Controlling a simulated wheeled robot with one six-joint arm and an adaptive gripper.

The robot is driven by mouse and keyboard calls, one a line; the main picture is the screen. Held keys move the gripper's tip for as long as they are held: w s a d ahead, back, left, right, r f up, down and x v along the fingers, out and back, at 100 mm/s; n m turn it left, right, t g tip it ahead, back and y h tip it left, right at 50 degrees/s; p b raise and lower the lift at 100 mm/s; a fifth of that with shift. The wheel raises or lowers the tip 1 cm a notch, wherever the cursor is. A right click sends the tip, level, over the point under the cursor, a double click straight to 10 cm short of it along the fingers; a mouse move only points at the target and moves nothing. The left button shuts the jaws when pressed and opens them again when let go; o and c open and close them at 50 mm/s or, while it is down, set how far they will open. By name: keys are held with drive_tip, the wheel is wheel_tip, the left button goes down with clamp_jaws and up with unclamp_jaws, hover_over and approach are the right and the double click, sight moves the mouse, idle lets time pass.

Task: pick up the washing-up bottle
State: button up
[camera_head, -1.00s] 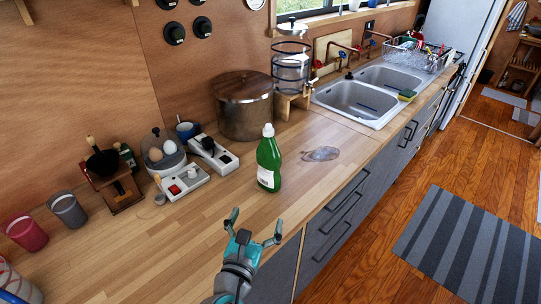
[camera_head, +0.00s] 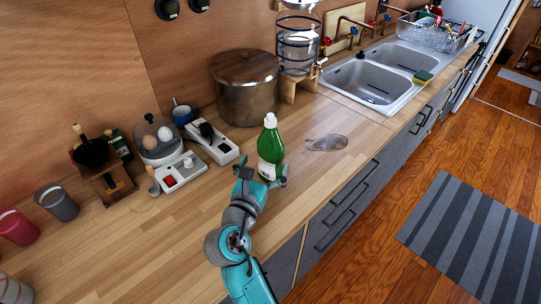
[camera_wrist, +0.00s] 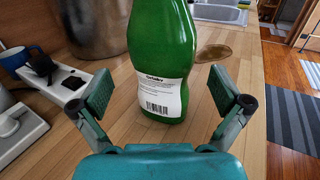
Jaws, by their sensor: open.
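The washing-up bottle (camera_head: 270,150) is green with a white cap and a white label. It stands upright on the wooden counter. In the wrist view the bottle (camera_wrist: 160,50) rises straight ahead, between and just beyond my fingertips, with its label and barcode facing me. My gripper (camera_head: 262,177) is open and low over the counter at the near side of the bottle. In the wrist view one finger of my gripper (camera_wrist: 167,95) is on each side, with visible gaps to the bottle. The bottle's top is cut off in the wrist view.
A large lidded pot (camera_head: 246,95) stands behind the bottle. White switch-like boxes (camera_head: 212,145) and an egg holder (camera_head: 158,140) are to the left. The sink (camera_head: 370,80) is farther right. The counter's front edge is close by.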

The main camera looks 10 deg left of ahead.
sight(267, 159)
drive_tip(key=shift+w+d, duration=0.25)
drive_tip(key=shift+w, duration=0.95)
drive_tip(key=shift+w+d, duration=0.2)
drive_tip(key=shift+w, duration=0.95)
drive_tip(key=c, duration=1.6)
